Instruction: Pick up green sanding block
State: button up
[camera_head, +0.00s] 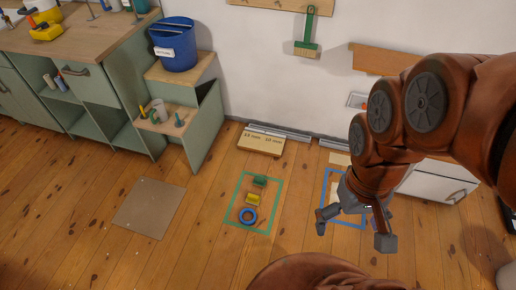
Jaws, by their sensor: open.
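A small green block (260,181), which looks like the green sanding block, lies on the wooden floor inside a green taped rectangle (278,203), near its far end. A yellow block (252,199) and a blue ring (248,216) lie in the same rectangle, nearer to me. My gripper (352,241) is open and empty, with its fingers spread, to the right of and nearer than the green block. It hangs over the near end of a blue taped rectangle (325,189) and hides part of it.
A brown board (149,208) lies on the floor at left. A labelled wooden box (261,140) stands by the wall. A green-handled brush (307,38) hangs above. A blue bucket (174,47) stands on the stepped cabinet. Floor between the board and green rectangle is clear.

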aim_at(259, 182)
jog(key=z, duration=0.05)
jog(key=k, duration=0.6)
jog(key=u, duration=0.6)
jog(key=i, duration=1.5)
jog(key=u, duration=0.15)
